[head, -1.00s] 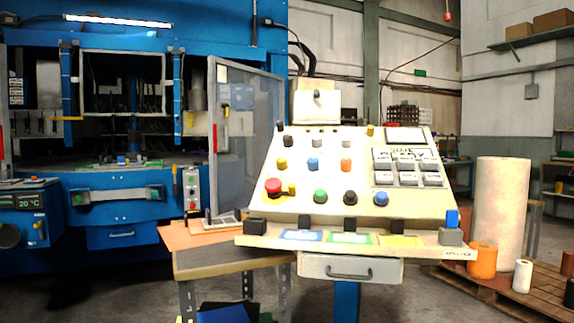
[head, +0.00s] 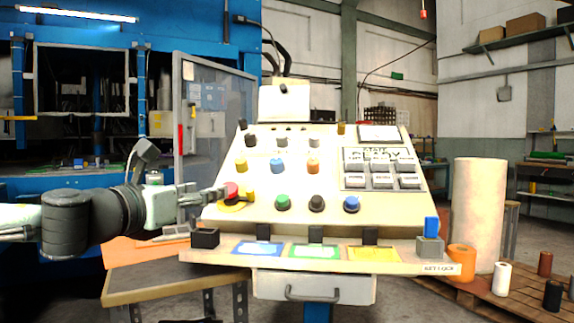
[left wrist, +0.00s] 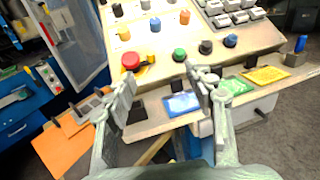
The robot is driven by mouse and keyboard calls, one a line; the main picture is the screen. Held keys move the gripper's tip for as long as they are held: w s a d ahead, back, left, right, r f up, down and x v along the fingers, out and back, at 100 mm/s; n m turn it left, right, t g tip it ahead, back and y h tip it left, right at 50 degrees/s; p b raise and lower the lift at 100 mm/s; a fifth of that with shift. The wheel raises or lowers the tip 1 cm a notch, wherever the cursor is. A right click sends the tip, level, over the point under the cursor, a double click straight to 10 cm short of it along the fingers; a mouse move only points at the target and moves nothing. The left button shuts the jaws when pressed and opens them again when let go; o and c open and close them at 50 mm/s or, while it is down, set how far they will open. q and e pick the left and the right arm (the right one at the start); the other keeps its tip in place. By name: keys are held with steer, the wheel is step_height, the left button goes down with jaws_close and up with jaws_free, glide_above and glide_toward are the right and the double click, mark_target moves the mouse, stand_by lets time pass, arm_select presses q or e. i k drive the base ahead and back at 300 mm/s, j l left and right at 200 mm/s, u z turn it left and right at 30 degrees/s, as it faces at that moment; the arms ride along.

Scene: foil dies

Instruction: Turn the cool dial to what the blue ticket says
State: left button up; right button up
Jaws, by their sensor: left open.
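The blue ticket (head: 257,248) lies on the front ledge of the sloped cream console, left of a green and a yellow ticket. It also shows in the left wrist view (left wrist: 181,103); its writing is too small to read. The panel carries several knobs: a blue knob (head: 277,166) in the upper row, and a green knob (head: 283,202), a black knob (head: 316,203) and another blue knob (head: 351,204) lower down. I cannot tell which is the cool dial. My left gripper (head: 217,196) is open and empty near the panel's left edge. My right gripper is out of view.
A red mushroom button (head: 231,190) is close to my left gripper. A black block (head: 205,238) and a grey block (head: 430,247) stand on the ledge. A mesh door (head: 212,115) stands open at left.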

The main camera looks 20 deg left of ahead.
mark_target(276, 163)
steer(key=i, duration=1.05)
